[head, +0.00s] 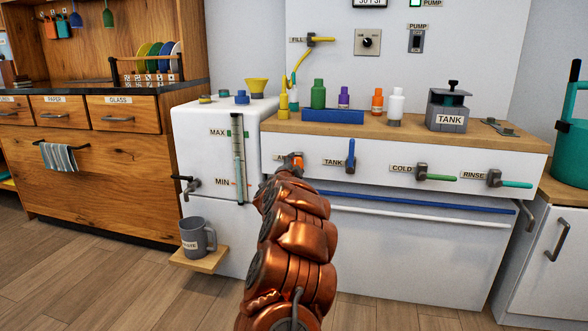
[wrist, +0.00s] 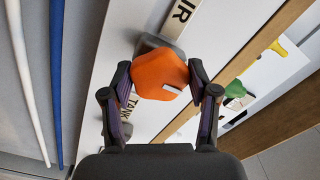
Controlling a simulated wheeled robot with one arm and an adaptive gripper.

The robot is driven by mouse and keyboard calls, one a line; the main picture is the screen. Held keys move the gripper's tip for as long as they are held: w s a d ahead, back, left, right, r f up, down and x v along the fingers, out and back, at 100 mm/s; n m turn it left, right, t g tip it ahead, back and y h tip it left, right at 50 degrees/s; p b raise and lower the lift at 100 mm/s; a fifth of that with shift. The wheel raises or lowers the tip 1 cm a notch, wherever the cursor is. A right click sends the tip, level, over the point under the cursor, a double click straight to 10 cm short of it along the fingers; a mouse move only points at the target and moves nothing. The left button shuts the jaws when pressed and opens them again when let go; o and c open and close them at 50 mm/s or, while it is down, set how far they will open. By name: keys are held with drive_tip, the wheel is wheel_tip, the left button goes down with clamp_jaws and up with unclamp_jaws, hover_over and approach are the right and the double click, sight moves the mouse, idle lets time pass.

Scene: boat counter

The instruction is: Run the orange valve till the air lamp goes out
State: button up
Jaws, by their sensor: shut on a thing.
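The orange valve (wrist: 158,72) is a rounded orange knob on the white panel, under a label of which "IR" shows. My gripper (wrist: 160,80) has a finger on either side of the knob and is shut on it. In the head view the orange valve (head: 298,160) shows only as a small patch past the end of my copper-coloured arm, which hides most of it and my gripper. No lamp marked air can be made out. A green lit lamp (head: 415,3) at the top edge is beside a PUMP label.
The blue TANK lever (head: 351,155) is close to the right of the orange valve. The green COLD lever (head: 440,178) and teal RINSE lever (head: 515,184) are further right. A grey mug (head: 196,238) stands on a small shelf at left. Several bottles stand on the counter above.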

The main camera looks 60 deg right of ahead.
drive_tip(key=shift+s+d+f, duration=0.15)
drive_tip(key=shift+s+d, duration=0.05)
drive_tip(key=shift+s, duration=0.15)
drive_tip(key=o, duration=0.9)
drive_tip(key=shift+o, duration=1.3)
drive_tip(key=shift+w+a, duration=0.15)
drive_tip(key=shift+w, duration=0.1)
drive_tip(key=v, duration=1.2)
